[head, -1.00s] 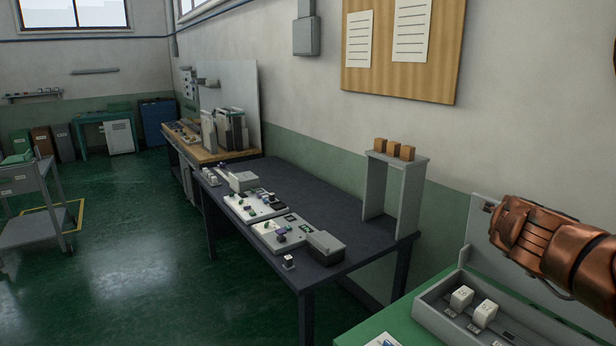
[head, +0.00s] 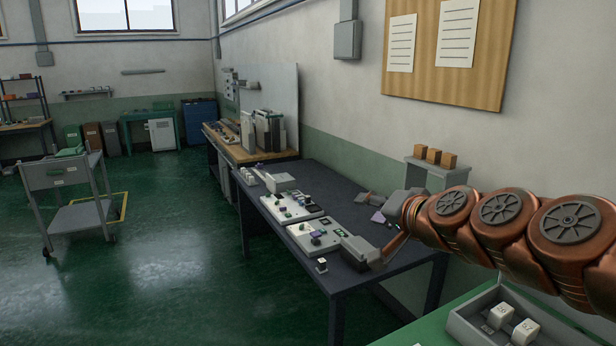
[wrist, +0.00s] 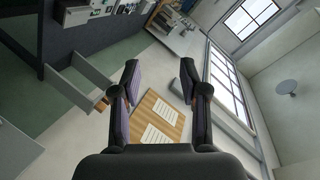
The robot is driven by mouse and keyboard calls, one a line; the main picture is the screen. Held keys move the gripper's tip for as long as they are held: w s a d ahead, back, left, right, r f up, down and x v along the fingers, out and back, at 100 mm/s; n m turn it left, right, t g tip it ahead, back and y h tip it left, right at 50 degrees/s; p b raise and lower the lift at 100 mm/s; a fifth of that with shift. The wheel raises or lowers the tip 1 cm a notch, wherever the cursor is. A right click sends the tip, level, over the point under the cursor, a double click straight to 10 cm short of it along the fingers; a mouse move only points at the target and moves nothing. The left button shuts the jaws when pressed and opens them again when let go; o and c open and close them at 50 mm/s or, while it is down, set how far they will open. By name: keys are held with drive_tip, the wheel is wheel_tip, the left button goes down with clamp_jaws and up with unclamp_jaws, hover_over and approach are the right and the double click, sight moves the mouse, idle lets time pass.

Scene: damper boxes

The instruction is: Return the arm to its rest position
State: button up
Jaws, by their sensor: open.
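My copper arm reaches in from the right of the head view. At its end, my gripper (head: 366,207) appears in front of the dark workbench (head: 312,180), pointing left. In the wrist view, the two dark fingers of my gripper (wrist: 159,78) are spread apart with nothing between them. The notice board (wrist: 158,119) shows beyond the fingers, well away from them. No object is held.
A grey stand (head: 436,173) with three orange-brown blocks is partly hidden behind my arm. White panels (head: 320,237) with small parts lie on the workbench. A grey tray (head: 462,329) with white boxes sits below my arm. Green floor at left is open around a trolley (head: 62,172).

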drive_tip(key=s+a+f+n+g, duration=0.2)
drive_tip(key=s+f+g, duration=0.2)
drive_tip(key=s+f, duration=0.3)
drive_tip(key=s+a+f+n+g, duration=0.2)
drive_tip(key=s+f+n+g, duration=0.1)
drive_tip(key=s+f, duration=0.45)
drive_tip(key=s+d+f+g+h, duration=0.2)
drive_tip(key=s+d+f, duration=0.1)
drive_tip(key=s, duration=0.4)
drive_tip(key=s+d+f+g+h, duration=0.1)
drive_tip(key=s+d+f+g, duration=0.2)
drive_tip(key=s, duration=0.4)
drive_tip(key=s+d+f+g+h, duration=0.2)
drive_tip(key=s+d+f, duration=0.1)
drive_tip(key=s, duration=0.5)
drive_tip(key=shift+d+f+n+g+h, duration=0.2)
drive_tip(key=shift+d+n+g+h, duration=0.1)
drive_tip(key=shift+d+g, duration=0.15)
